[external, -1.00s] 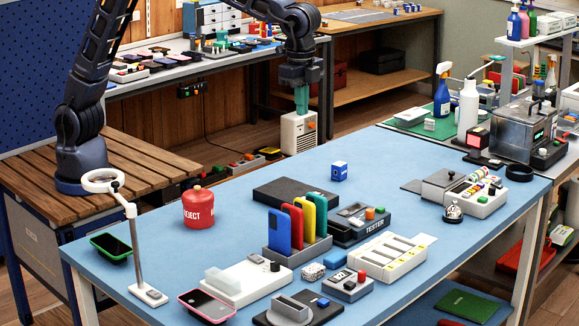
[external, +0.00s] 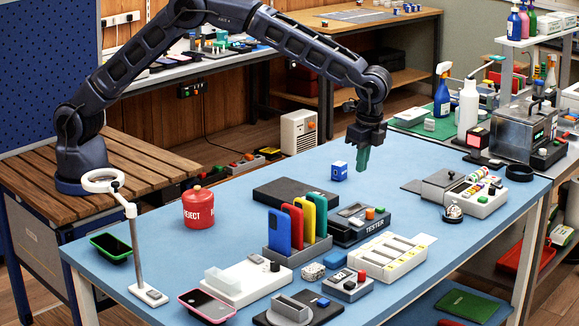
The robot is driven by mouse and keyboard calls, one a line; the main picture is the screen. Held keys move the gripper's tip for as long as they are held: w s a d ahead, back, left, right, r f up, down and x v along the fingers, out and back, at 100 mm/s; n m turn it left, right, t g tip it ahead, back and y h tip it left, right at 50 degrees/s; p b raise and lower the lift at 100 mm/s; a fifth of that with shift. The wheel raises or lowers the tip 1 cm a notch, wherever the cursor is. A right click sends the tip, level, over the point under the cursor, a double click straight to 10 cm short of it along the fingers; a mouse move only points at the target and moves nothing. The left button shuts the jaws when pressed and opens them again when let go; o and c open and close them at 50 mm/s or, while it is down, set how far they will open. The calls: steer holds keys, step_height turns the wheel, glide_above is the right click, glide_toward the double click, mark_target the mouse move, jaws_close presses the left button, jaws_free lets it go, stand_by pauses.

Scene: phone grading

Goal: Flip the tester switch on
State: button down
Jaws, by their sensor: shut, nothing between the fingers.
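The tester is a dark box marked TESTER (external: 374,227) near the middle of the blue table. An orange-red knob or switch (external: 370,213) stands on its top at the right; its on or off position is too small to tell. My gripper (external: 363,168) has green fingers pointing down. It is shut and empty, in the air above and behind the tester, apart from it.
A rack of coloured phones (external: 297,242) stands just left of the tester. A pale tray with slots (external: 388,256) lies in front of it.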

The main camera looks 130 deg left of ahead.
mark_target(356, 221)
steer(key=shift+f, duration=0.15)
steer(key=f, duration=0.4)
steer(key=s+f, duration=0.1)
steer(key=f, duration=0.4)
steer(key=s+f, duration=0.1)
steer(key=f, duration=0.3)
steer(key=shift+f, duration=0.3)
steer(key=shift+s+f+t, duration=0.3)
steer(key=shift+f+t, duration=0.15)
steer(key=shift+t, duration=0.25)
steer(key=shift+w+f, duration=0.1)
steer(key=shift+w+d, duration=0.1)
steer(key=shift+w, duration=0.75)
steer(key=shift+d, duration=0.1)
